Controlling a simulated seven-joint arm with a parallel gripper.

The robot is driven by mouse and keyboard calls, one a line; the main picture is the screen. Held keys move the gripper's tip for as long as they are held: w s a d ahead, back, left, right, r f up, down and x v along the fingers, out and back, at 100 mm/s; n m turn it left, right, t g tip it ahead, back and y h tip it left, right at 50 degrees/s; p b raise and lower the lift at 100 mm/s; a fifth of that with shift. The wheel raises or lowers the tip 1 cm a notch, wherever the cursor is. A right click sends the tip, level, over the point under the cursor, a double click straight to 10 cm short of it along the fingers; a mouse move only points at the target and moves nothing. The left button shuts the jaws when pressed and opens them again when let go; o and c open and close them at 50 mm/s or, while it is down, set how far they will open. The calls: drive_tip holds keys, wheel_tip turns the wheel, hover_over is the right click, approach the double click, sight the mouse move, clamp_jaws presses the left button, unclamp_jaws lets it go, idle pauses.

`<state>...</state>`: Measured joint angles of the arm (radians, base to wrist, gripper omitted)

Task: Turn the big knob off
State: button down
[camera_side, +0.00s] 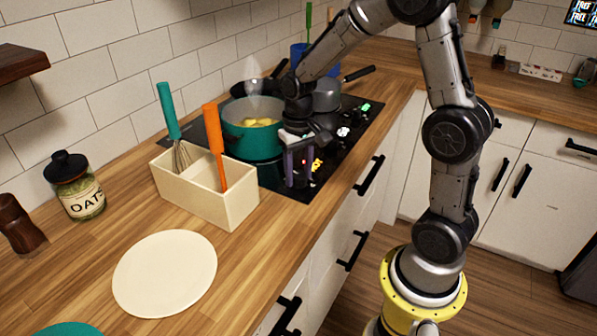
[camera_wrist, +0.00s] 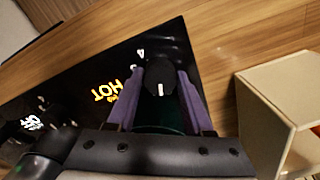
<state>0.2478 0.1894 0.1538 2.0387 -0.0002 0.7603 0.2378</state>
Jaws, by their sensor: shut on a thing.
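A black knob (camera_wrist: 160,74) with a white pointer line stands on the black cooktop (camera_wrist: 187,46) in the wrist view. My gripper (camera_wrist: 161,84) has one purple finger on each side of the knob and is shut on it. The pointer line runs roughly straight along the picture's vertical. Lit orange "HOT" lettering (camera_wrist: 107,92) and a lit digit show beside the knob. In the side view my gripper (camera_side: 299,172) points down at the cooktop's near corner (camera_side: 304,193), and its fingers hide the knob.
A teal pot (camera_side: 252,142) with yellow food stands close behind my gripper. A cream utensil box (camera_side: 238,208) with a whisk and an orange-handled tool sits to the left. A grey pan (camera_side: 328,96) is farther back. A white plate (camera_side: 165,274) lies at the front.

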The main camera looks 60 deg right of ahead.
sight(298, 175)
drive_tip(key=shift+r+n, duration=0.1)
drive_tip(key=shift+n, duration=1.5)
drive_tip(key=shift+c, duration=1.5)
unclamp_jaws()
wheel_tip(298, 175, up, 14)
drive_tip(key=shift+a, duration=0.1)
